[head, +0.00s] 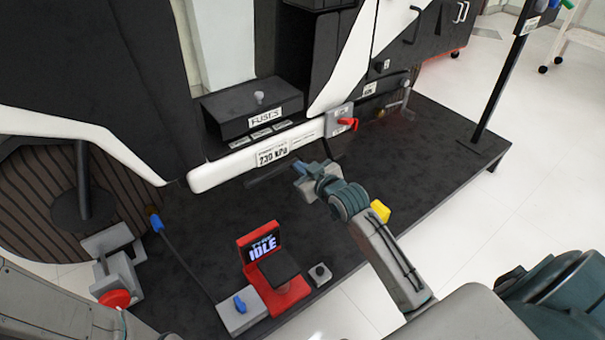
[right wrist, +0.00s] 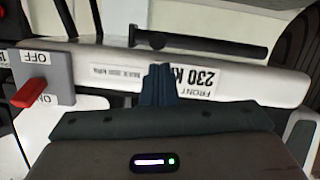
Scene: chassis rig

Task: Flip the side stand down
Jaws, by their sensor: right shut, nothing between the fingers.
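The side stand is a dark bar (head: 272,177) lying nearly level along the lower edge of the white rail (head: 225,168). In the right wrist view the bar (right wrist: 215,46) runs sideways from a round pivot, beyond the rail with the upside-down 230 label. My right gripper (head: 300,168) is at the right part of the bar, its blue fingers shut and empty. In the right wrist view the fingertips (right wrist: 159,68) point toward the bar near its pivot; I cannot tell whether they touch it.
A red-handled switch (head: 347,124) sits on the rail to the right, close to my right arm. A fuse box (head: 250,105) is above the rail. A red stand with an IDLE screen (head: 264,247) stands on the dark platform (head: 195,240) nearer me. A post rises at right.

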